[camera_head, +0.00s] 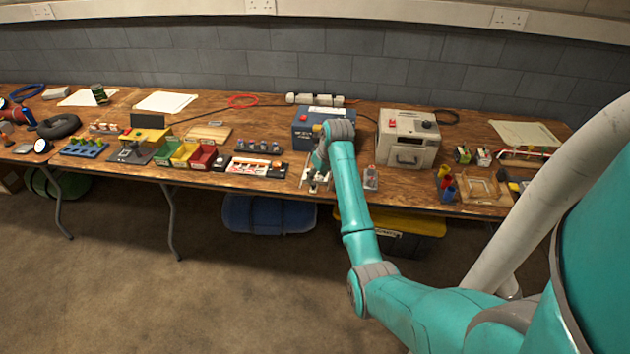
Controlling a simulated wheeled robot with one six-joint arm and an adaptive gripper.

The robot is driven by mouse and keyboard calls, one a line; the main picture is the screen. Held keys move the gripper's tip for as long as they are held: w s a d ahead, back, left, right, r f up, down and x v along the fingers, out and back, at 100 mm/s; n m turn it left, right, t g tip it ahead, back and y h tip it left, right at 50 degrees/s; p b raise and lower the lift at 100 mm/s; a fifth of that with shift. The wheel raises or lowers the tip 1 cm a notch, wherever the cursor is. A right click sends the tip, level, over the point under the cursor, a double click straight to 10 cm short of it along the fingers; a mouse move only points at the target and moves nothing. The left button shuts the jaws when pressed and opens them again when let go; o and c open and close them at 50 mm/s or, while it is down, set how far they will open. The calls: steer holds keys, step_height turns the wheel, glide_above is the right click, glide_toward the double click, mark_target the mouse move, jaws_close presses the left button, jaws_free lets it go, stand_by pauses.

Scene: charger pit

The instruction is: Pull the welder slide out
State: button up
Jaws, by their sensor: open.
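A blue box-shaped machine (304,134) with a red button on top stands on the wooden workbench (275,180). My arm reaches across to its front, and my wrist covers its right part. My gripper (318,164) is small in view and open, close in front of this machine. Pale metal parts (313,182) lie just below the gripper at the bench's front. I cannot tell which of them is the welder slide, or whether my gripper touches anything. A beige machine (410,137) with a front handle stands to the right of my arm.
A small clear item (371,178) lies right of my forearm. Coloured cylinders (446,187) stand near the right front edge.

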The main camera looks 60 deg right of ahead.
steer(key=v, duration=0.7)
steer(key=shift+f, duration=0.1)
steer(key=a+f+t, duration=0.2)
steer(key=a+f, duration=1.3)
steer(key=a, duration=0.1)
steer(key=s+a+f+n+t+h, duration=0.1)
steer(key=s+a+f, duration=0.25)
steer(key=a, duration=0.45)
steer(key=s+a+f+t, duration=0.1)
steer(key=s+a+f, duration=0.1)
steer(key=s+a, duration=0.35)
steer(key=s+a+r+n+t, duration=0.2)
steer(key=s+a+r+t, duration=0.15)
steer(key=s+a, duration=1)
steer(key=s+a+r+n+t+y, duration=0.1)
steer(key=s+a+r, duration=0.5)
steer(key=s+r, duration=0.6)
step_height(320, 180, up, 4)
steer(key=shift+s+f+t+y, duration=0.25)
steer(key=shift+t+y, duration=0.65)
steer(key=shift+t, duration=0.15)
